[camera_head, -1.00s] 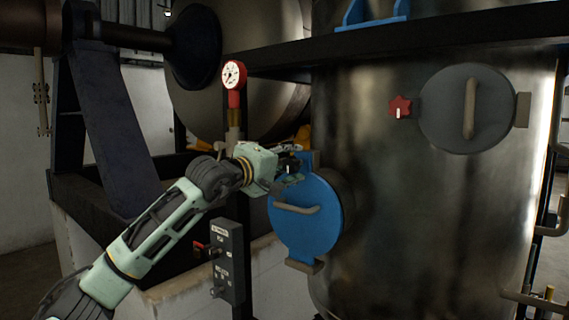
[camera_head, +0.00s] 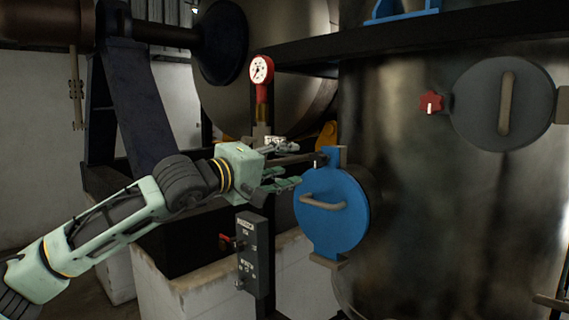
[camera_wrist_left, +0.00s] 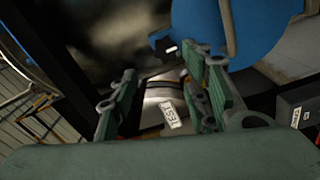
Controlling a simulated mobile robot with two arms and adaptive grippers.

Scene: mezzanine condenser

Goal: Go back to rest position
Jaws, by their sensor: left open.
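My left gripper (camera_head: 290,164) is open and empty, its fingers apart. It is just left of the round blue hatch (camera_head: 346,229) and its dark knob (camera_head: 318,161). In the left wrist view my gripper (camera_wrist_left: 168,78) frames a white tag reading TEST (camera_wrist_left: 171,115) beyond its fingers; nothing is held. The blue hatch (camera_wrist_left: 268,22) and the dark knob (camera_wrist_left: 165,45) show past the fingers there. The hatch lies flat against the tank and looks closed. My right gripper is out of view.
A large metal tank (camera_head: 430,200) fills the right, with a grey hatch (camera_head: 490,135) and red knob (camera_head: 431,102). A red gauge (camera_head: 262,72) stands behind my gripper. A dark control box (camera_head: 252,255) is below my arm. Bare floor shows at lower left.

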